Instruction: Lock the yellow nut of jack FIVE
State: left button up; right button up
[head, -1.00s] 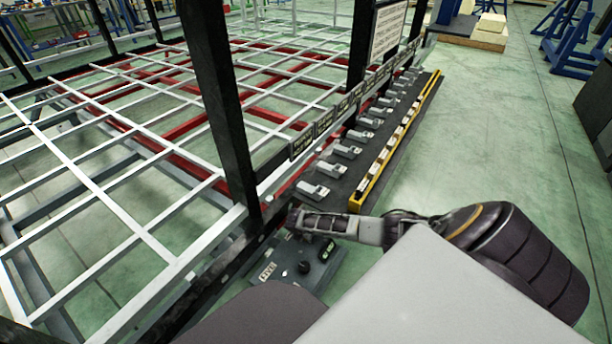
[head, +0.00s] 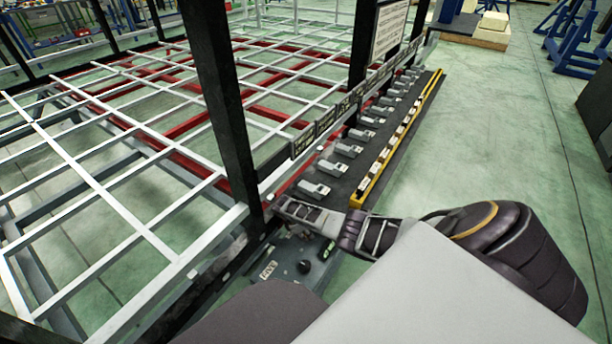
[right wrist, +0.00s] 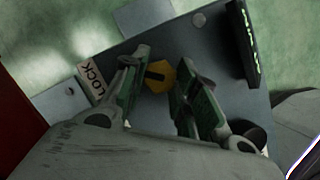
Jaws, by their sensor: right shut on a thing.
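The yellow nut (right wrist: 162,76) shows in the right wrist view on a grey jack plate (right wrist: 205,48), with a dark bar across it. My right gripper (right wrist: 163,68) is shut on the nut, one finger on each side. A "LOCK" label (right wrist: 92,79) is on the plate left of the fingers. In the head view my right gripper (head: 283,207) reaches left over the nearest jack plate, beside the black post; the nut is hidden there. The plate's "LOCK" label (head: 268,270) shows below. My left gripper is not in view.
A dark nameplate (right wrist: 243,45) stands on the plate's right side, its text unreadable. A black knob (head: 304,267) sits near the label. The black post (head: 225,110) and white lattice (head: 110,190) rise close on the left.

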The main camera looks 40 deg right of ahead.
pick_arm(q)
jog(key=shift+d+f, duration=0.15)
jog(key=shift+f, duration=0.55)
pick_arm(e)
jog(key=shift+m, duration=0.6)
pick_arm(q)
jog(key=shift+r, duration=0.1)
pick_arm(e)
jog(key=shift+d, duration=0.1)
jog(key=o, duration=1)
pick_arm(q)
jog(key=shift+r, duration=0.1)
